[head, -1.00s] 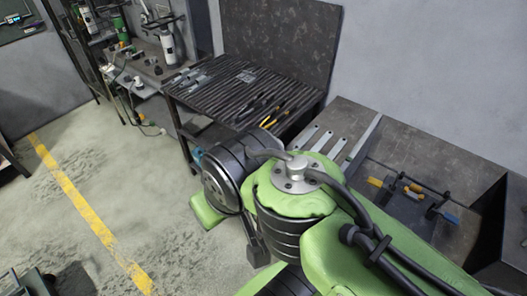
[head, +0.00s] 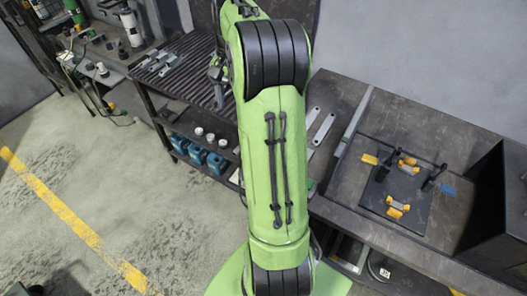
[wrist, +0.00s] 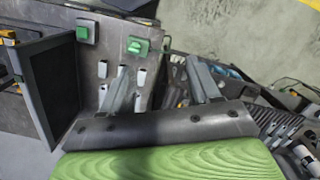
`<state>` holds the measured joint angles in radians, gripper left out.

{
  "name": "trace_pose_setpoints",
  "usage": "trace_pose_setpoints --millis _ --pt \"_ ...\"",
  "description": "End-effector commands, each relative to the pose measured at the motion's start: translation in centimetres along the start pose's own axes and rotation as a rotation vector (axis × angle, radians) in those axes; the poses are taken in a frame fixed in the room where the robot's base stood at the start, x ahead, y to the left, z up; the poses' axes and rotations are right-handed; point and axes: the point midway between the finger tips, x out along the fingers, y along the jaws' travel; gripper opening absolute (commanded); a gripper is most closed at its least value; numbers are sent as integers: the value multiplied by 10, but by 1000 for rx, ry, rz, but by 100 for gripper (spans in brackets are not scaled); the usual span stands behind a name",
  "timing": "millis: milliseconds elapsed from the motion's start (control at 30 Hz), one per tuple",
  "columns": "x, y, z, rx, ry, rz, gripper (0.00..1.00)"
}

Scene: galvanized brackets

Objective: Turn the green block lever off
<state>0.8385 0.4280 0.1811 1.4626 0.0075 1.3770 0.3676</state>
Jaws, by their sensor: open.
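Two small green blocks show in the wrist view on the grey bench surface: one green block (wrist: 86,31) at the upper left, and another green block (wrist: 138,46) to its right, with a pale mark on its face. I cannot tell which carries the lever or how the lever is set. My gripper (wrist: 157,70) is open and empty, its two grey fingers spread apart. The green blocks lie beyond the left finger, apart from it. In the head view my green arm covers the middle, and I cannot make out the blocks clearly.
A dark plate (head: 420,205) with black clamps and yellow-orange pieces lies on the right bench. A black box (head: 497,215) stands at its right end. Flat grey strips (head: 323,128) lie near the arm. A slatted table (head: 185,75) is behind, with blue bins (head: 197,153) below. Floor at left is open.

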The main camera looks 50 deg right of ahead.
Motion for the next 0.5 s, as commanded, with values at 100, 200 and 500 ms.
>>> trace_pose_setpoints --millis 100,200,500 --pt "48 54 -59 227 -133 -40 62" --pt "76 89 -84 356 -207 -71 62" --pt "113 106 -89 427 -250 -90 62"
